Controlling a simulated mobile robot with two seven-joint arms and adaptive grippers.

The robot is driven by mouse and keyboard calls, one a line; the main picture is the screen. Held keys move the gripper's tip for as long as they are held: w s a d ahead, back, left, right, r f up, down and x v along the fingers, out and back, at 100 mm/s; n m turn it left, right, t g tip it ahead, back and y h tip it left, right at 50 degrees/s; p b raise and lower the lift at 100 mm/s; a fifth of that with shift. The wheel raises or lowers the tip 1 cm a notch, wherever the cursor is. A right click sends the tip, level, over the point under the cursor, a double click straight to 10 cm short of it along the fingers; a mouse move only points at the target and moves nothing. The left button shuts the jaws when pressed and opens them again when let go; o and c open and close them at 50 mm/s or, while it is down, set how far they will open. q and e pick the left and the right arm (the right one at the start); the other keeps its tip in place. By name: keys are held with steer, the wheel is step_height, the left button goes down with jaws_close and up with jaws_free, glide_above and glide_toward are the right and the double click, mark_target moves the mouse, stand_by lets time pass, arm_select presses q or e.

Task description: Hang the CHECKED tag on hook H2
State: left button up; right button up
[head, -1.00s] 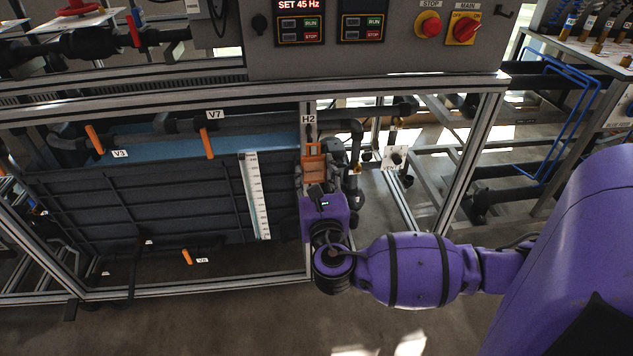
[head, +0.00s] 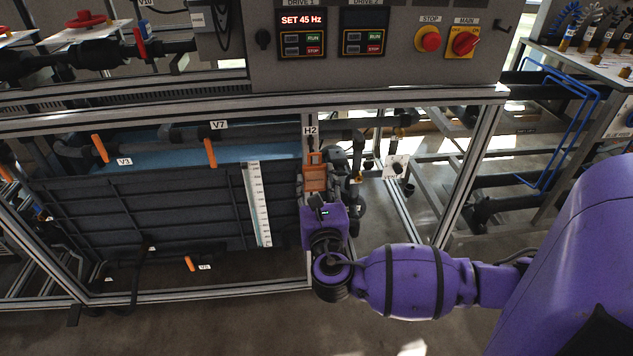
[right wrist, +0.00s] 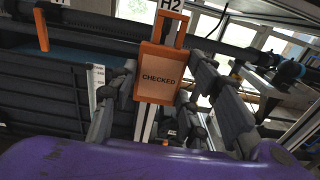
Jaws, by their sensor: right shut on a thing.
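The orange CHECKED tag (head: 316,180) is upright in front of the frame post, just below the H2 label (head: 310,131). In the right wrist view the tag (right wrist: 158,80) faces me, its open loop at the top near the H2 label (right wrist: 170,5). My right gripper (right wrist: 154,98) is shut on the tag, one finger at each side; it also shows in the head view (head: 315,190). A small dark hook (head: 311,144) shows under the label, close above the loop. I cannot tell whether the loop is around the hook. My left gripper is out of view.
A control panel (head: 380,70) with drives and a red STOP button (head: 430,38) is above the frame rail. Dark pipes and valves (head: 350,165) stand close right of the tag. Orange handles V3 (head: 100,149) and V7 (head: 210,152) are to the left.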

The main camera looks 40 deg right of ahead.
mark_target(315, 179)
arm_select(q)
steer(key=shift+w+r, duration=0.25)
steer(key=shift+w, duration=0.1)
arm_select(e)
steer(key=shift+x, duration=1.95)
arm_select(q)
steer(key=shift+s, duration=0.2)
arm_select(e)
steer(key=shift+x, duration=0.8)
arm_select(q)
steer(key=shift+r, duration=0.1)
arm_select(e)
steer(key=shift+p, duration=0.45)
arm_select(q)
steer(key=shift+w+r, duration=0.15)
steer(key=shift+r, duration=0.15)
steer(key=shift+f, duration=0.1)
arm_select(e)
steer(key=shift+f, duration=0.35)
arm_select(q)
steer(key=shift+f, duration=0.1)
arm_select(e)
steer(key=shift+f, duration=0.35)
